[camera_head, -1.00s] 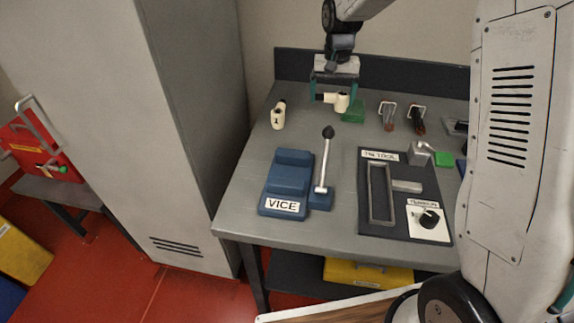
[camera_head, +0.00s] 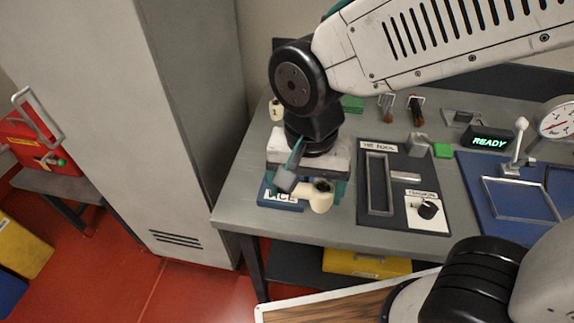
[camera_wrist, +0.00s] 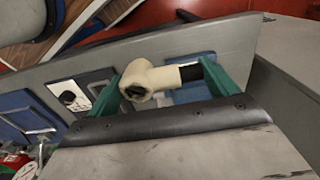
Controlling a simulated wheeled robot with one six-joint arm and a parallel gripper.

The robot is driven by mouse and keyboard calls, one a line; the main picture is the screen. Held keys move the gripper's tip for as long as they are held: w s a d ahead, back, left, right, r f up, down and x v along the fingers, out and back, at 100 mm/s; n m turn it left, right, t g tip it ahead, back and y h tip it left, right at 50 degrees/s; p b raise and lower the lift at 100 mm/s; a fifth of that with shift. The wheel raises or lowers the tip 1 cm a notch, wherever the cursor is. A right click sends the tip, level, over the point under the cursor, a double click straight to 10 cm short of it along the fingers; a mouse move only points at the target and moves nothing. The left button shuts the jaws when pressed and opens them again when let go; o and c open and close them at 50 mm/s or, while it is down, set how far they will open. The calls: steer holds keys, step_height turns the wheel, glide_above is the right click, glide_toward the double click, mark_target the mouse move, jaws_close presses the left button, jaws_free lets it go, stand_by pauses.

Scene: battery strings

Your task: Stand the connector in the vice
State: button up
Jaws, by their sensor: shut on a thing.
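The cream connector (camera_head: 319,199) with a black end is held between the green fingers of my gripper (camera_head: 310,184). In the wrist view the connector (camera_wrist: 152,81) lies sideways across the gap between the fingers (camera_wrist: 165,82), its dark opening facing toward the camera. The blue vice (camera_head: 270,203) is at the table's front left, mostly hidden behind my gripper and the connector. Blue also shows behind the connector in the wrist view (camera_wrist: 193,93). My gripper is over the vice; I cannot tell whether the connector touches it. The vice's lever is hidden.
A second cream piece (camera_head: 276,109) stands at the back left. A dark control panel (camera_head: 390,220) with a knob lies right of the vice. A blue board (camera_head: 480,215) with a lever and a READY display (camera_head: 488,140) are farther right. The table's front edge is close.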

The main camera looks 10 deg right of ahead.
steer(key=w+a, duration=0.1)
steer(key=w, duration=0.4)
steer(key=w+a+f, duration=0.1)
steer(key=w, duration=0.4)
steer(key=w+a, duration=0.1)
steer(key=w, duration=0.4)
steer(key=shift+f, duration=0.4)
steer(key=shift+w+f, duration=0.1)
steer(key=shift+f, duration=1.6)
steer(key=shift+f, duration=0.15)
steer(key=o, duration=0.9)
steer(key=shift+c, duration=0.2)
steer(key=shift+o, duration=0.7)
step_height(320, 180, up, 12)
steer(key=shift+r, duration=0.2)
steer(key=s+d+r+n, duration=0.1)
steer(key=s+d+r, duration=0.15)
steer(key=d, duration=0.35)
steer(key=s+d+r, duration=0.1)
steer(key=s+d, duration=0.3)
steer(key=d, duration=0.2)
steer(key=s+d+n, duration=0.1)
steer(key=s+d, duration=0.3)
steer(key=s, duration=0.2)
steer(key=s+d+f+n+t, duration=0.1)
steer(key=s+d+n, duration=0.1)
steer(key=s+d, duration=0.2)
steer(key=s, duration=0.3)
steer(key=shift+d, duration=0.3)
